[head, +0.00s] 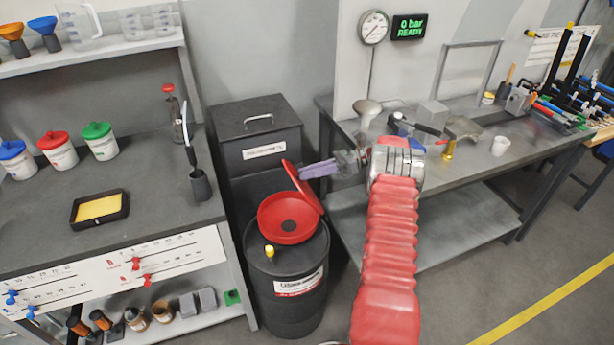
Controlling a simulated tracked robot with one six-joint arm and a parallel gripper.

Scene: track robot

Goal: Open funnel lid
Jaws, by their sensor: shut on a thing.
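A red funnel (288,220) sits on top of a black drum (283,268) with a white and red label. Its red lid (302,187) is tilted up at the funnel's back right side, so the funnel's bowl and dark centre show. My gripper (311,170) reaches in from the right, with its purple-grey fingers at the upper edge of the lid. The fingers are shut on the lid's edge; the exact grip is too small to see. My red arm sleeve comes up from the bottom right of the drum.
A yellow cap (269,251) sits on the drum's top. A black bin (262,130) stands behind the drum. A left bench (150,195) holds lidded cups and a yellow sponge tray. A right bench (465,178) holds tools and a white cup (500,146). Floor at the right is clear.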

